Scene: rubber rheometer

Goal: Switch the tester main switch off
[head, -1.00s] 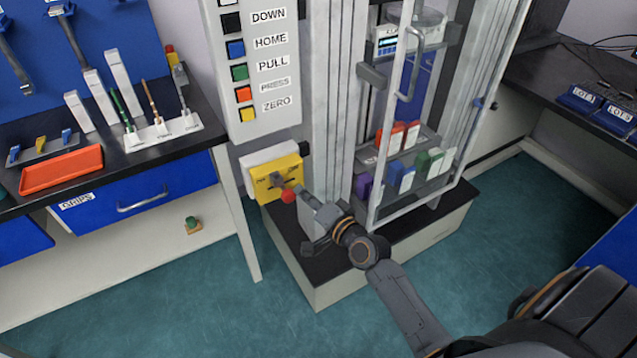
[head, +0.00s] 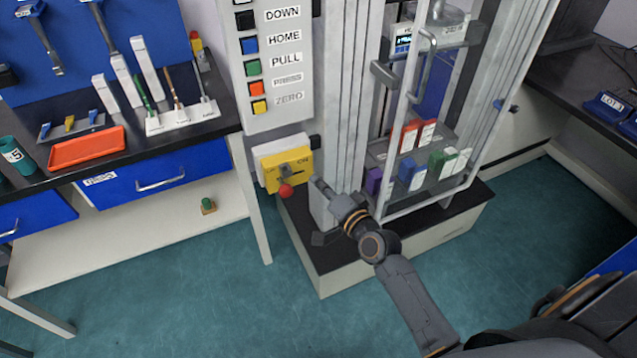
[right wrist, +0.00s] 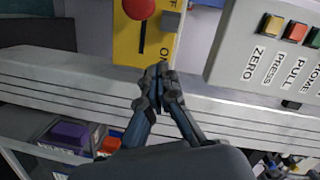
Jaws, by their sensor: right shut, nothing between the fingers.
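The tester main switch is a yellow panel (head: 300,160) with a red-knobbed lever, mounted low beside the tester column. The red knob (head: 285,191) sticks out toward the panel's lower left. In the right wrist view the yellow panel (right wrist: 125,45) has a dark slot, and the red knob (right wrist: 138,8) is at the end by the partly cut-off OFF lettering, away from ON. My right gripper (head: 316,183) is shut and empty, just right of the knob and apart from it. Its closed fingertips (right wrist: 160,70) are at the ON end. My left gripper is not in view.
A button panel (head: 265,60) hangs above the switch. The tester's open-framed door (head: 400,130) and column (head: 345,100) stand right of it. A bench with an orange tray (head: 87,147) is at left. Green floor is free in front.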

